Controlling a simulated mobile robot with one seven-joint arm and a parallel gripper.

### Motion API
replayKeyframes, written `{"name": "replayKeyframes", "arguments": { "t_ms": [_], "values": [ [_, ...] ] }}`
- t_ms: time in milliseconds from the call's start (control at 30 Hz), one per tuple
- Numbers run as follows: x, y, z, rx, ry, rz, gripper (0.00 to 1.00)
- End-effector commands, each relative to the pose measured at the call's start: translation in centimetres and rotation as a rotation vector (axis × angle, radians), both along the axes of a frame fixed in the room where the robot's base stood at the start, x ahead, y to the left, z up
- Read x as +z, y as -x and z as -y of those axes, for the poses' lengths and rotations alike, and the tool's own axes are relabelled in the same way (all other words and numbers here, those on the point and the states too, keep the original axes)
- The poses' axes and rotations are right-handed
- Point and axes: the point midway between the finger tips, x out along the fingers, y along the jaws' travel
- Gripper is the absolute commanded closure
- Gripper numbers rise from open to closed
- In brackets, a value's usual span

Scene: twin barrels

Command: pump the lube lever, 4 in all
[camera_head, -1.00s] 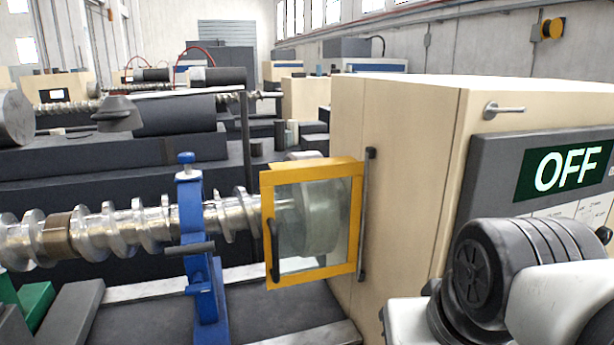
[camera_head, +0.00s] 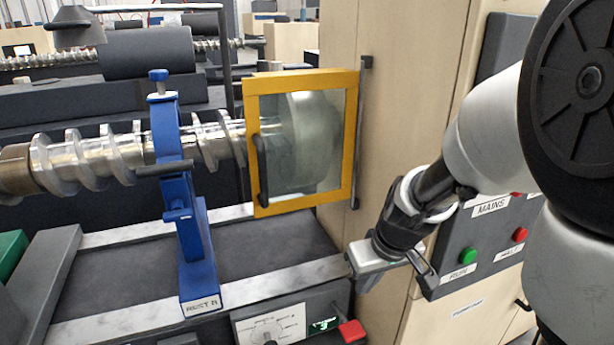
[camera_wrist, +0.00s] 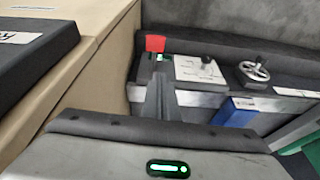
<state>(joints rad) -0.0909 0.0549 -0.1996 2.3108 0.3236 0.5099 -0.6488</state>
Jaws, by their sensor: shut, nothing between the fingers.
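A small red-ended lever (camera_head: 351,331), likely the lube lever, sticks out at the front of the machine beside a small green display (camera_head: 323,325). In the wrist view its red end (camera_wrist: 155,43) stands just beyond my fingertips. My gripper (camera_head: 362,284) is above the red end in the head view, pointing down beside the cabinet. The wrist view shows its fingers (camera_wrist: 159,80) together and empty. I cannot tell whether they touch the lever. The lever's base is partly hidden by the fingers in the wrist view.
A panel with green (camera_head: 467,256) and red (camera_head: 520,234) buttons is on the cabinet by my arm. A yellow-framed guard (camera_head: 252,145) and a blue rest (camera_head: 195,250) stand to the left. A dial plate (camera_head: 272,328) and handwheel (camera_wrist: 255,72) lie near the lever.

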Motion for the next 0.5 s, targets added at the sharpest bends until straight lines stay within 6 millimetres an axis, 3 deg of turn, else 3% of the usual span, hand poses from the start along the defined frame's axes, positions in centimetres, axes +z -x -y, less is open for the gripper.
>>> {"name": "replayKeyframes", "arguments": {
  "t_ms": [33,200,500],
  "values": [
    [-2.2,-0.5,0.3,0.007,0.010,-0.011,1.00],
    [-4.8,-1.3,0.9,0.027,0.032,-0.023,1.00],
    [-5.1,-1.4,1.1,0.030,0.037,-0.024,1.00]
  ]
}}
